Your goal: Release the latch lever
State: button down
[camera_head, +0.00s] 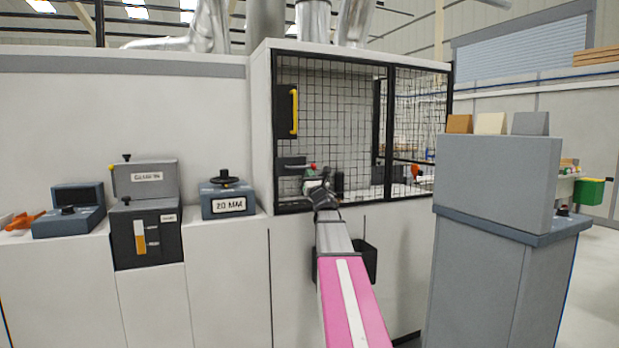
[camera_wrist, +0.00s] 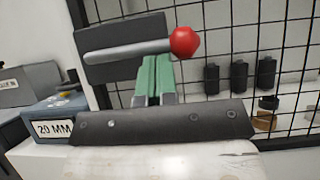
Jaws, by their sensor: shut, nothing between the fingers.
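The latch lever (camera_wrist: 128,50) is a grey rod with a red ball knob (camera_wrist: 184,42) at its right end, in front of a dark plate (camera_wrist: 117,28). The rod lies nearly level, its right end slightly higher. My gripper (camera_wrist: 155,62) has green fingers, shut and empty, with their tips just below the rod and left of the knob. I cannot tell whether they touch the rod. In the head view the red knob (camera_head: 313,167) and dark plate (camera_head: 291,164) are small, by the mesh guard, with my gripper (camera_head: 315,182) just below them, partly hidden by my wrist.
A black mesh guard (camera_head: 345,120) with a yellow handle (camera_head: 294,112) stands behind the lever. A blue-grey box marked 20 MM (camera_head: 228,200) with a hand wheel is to the left. A grey cabinet (camera_head: 500,185) stands to the right of my arm. Dark blocks (camera_wrist: 239,77) show behind the mesh.

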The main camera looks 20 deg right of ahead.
jog(key=shift+r, duration=0.1)
jog(key=shift+d+r+n+y, duration=0.1)
jog(key=shift+r+n+y, duration=0.1)
jog(key=shift+n+y, duration=0.4)
jog(key=shift+r+n+y, duration=0.15)
jog(key=shift+n+y, duration=0.15)
jog(key=shift+n, duration=0.2)
notch_tip(320, 180, up, 8)
jog(key=a+n+g+y, duration=0.2)
jog(key=n+g+y, duration=0.3)
jog(key=n, duration=0.8)
jog(key=shift+n+y, duration=0.3)
jog(key=shift+y, duration=1.2)
